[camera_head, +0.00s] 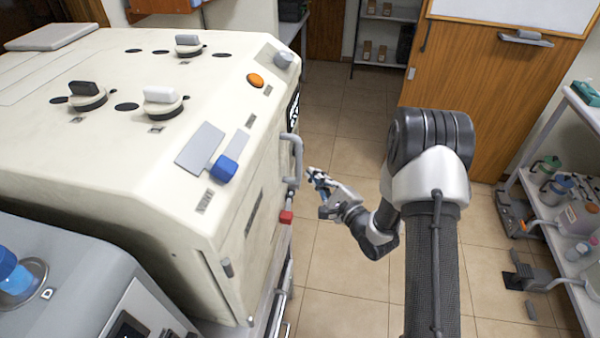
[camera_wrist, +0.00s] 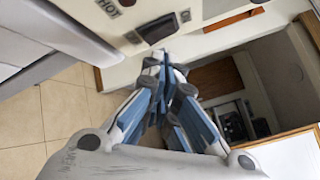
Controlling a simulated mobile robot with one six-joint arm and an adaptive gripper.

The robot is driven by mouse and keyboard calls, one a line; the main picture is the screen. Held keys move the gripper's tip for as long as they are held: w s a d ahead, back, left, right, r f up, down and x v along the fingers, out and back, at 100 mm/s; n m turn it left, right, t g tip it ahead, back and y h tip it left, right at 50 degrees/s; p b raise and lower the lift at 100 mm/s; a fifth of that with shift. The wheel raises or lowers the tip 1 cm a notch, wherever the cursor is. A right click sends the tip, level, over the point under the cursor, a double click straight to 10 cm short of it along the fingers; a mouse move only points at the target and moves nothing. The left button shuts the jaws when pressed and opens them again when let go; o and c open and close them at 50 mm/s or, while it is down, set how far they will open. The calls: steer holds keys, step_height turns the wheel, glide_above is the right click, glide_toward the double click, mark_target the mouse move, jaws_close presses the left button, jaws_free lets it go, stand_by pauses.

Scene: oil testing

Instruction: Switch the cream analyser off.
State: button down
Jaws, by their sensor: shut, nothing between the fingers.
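The cream analyser (camera_head: 130,190) is the large boxy machine on the left in the head view. Its front face carries a grey handle (camera_head: 293,160) and a small red part (camera_head: 286,217). An orange button (camera_head: 255,80) and a blue knob (camera_head: 223,169) sit on its top edge. My gripper (camera_head: 315,174) is beside the front face, right of the handle, with a visible gap. In the wrist view, my gripper (camera_wrist: 165,60) is shut and empty, its tips just below a dark oblong part (camera_wrist: 157,28) on a cream panel marked HOT. Contact cannot be told.
A grey machine (camera_head: 70,285) stands at the near left. A shelf (camera_head: 560,215) with jugs and bottles is at the right. A wooden door (camera_head: 490,80) is behind.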

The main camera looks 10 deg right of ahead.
steer(key=shift+a, duration=0.1)
stand_by(0.7)
steer(key=shift+w+a, duration=0.1)
steer(key=shift+a, duration=0.2)
steer(key=shift+w+a+f, duration=0.1)
steer(key=shift+a, duration=0.2)
stand_by(0.6)
steer(key=shift+s+d, duration=0.2)
steer(key=shift+d, duration=0.5)
steer(key=shift+d, duration=0.15)
steer(key=d, duration=0.1)
steer(key=s+d, duration=0.1)
steer(key=d, duration=0.2)
steer(key=shift+s+d+r, duration=0.25)
steer(key=shift+s+r, duration=0.05)
steer(key=shift+r, duration=0.1)
stand_by(0.4)
